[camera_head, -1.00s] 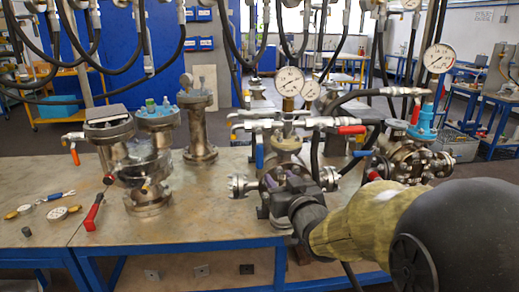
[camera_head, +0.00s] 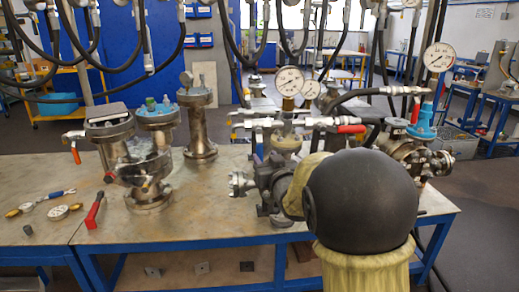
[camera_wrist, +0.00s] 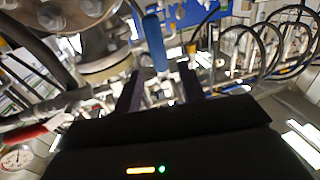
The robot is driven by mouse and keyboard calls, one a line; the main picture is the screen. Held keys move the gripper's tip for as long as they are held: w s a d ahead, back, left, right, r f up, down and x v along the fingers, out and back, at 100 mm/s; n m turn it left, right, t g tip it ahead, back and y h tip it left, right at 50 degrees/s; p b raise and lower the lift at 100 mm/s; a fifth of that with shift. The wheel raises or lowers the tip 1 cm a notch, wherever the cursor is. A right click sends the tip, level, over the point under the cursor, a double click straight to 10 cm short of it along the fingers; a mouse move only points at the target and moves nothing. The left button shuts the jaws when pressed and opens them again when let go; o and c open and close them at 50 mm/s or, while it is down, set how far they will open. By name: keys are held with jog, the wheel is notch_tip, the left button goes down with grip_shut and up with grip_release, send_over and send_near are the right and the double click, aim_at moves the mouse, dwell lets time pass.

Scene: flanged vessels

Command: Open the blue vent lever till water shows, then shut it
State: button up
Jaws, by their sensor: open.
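In the wrist view a blue lever (camera_wrist: 154,42) stands upright just beyond my gripper (camera_wrist: 161,84). Its lower end lines up with the gap between the two dark fingers, which are apart with nothing clearly held between them. I cannot tell whether a finger touches the lever. In the head view my round black arm link and yellowish sleeve cover most of the gripper and part of the vessel assembly. No water shows in either view.
A pressure gauge (camera_head: 290,80) and a red-handled valve (camera_head: 350,129) sit above the assembly. Another flanged vessel (camera_head: 145,165) stands left on the metal bench (camera_head: 220,215). A red lever (camera_head: 94,210) and small gauges lie at the bench's left. Hoses hang overhead.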

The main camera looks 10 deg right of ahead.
aim_at(261, 151)
jog(key=w, duration=0.3)
jog(key=w+a, duration=0.1)
jog(key=w, duration=0.2)
jog(key=shift+w+a+p, duration=0.15)
jog(key=shift+w+p, duration=0.05)
jog(key=shift+p, duration=0.1)
grip_shut()
